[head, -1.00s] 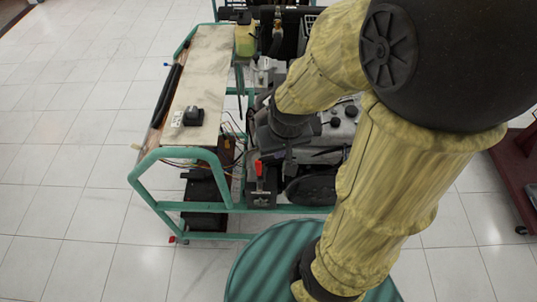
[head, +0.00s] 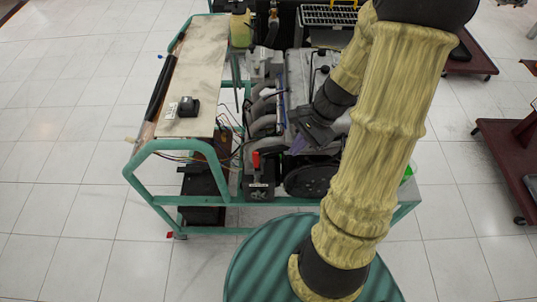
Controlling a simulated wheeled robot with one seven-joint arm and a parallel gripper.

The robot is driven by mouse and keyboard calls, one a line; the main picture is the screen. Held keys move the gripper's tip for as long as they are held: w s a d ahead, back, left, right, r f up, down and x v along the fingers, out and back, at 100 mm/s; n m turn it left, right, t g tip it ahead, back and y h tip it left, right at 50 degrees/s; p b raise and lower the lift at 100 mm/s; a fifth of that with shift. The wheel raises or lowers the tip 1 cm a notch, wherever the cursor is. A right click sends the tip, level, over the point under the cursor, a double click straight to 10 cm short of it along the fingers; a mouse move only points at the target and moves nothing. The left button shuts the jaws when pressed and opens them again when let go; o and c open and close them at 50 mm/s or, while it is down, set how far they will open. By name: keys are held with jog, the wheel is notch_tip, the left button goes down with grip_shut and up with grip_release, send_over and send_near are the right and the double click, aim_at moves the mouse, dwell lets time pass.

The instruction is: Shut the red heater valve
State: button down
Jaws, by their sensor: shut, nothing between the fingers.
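The red heater valve (head: 256,160) is a small upright red handle above a dark block at the near end of the engine trainer, left of the round black pulley. My gripper (head: 297,147) is to the right of the red handle, over the front of the grey engine, and clear of the handle. Its fingers are shut and hold nothing. They point down and left, and whether they touch the engine cannot be told. The lower part of the valve is too small to make out.
The green frame (head: 150,150) surrounds the engine, with a pale panel (head: 197,75) on its left carrying a black box (head: 188,106). Wires hang left of the valve. Dark red stands (head: 510,150) are at the right. The tiled floor at the left is clear.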

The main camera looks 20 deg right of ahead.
jog(key=w+d+m+t+y, duration=0.1)
jog(key=m, duration=0.1)
jog(key=w+d+f+m+t+y, duration=0.1)
jog(key=d+m, duration=0.1)
jog(key=m, duration=0.1)
jog(key=d+f+m+y, duration=0.1)
jog(key=m, duration=0.1)
jog(key=shift+w+d+f+t+y+b, duration=0.15)
jog(key=shift+w+d+t+y+b, duration=0.15)
jog(key=shift+w+t+b, duration=0.1)
jog(key=shift+a, duration=0.1)
jog(key=p, duration=0.1)
send_near(256, 160)
notch_tip(256, 160, down, 3)
jog(key=d, duration=0.1)
jog(key=a, duration=0.1)
jog(key=w+a, duration=0.1)
jog(key=a+f+p, duration=0.1)
jog(key=a, duration=0.1)
jog(key=shift+w, duration=0.2)
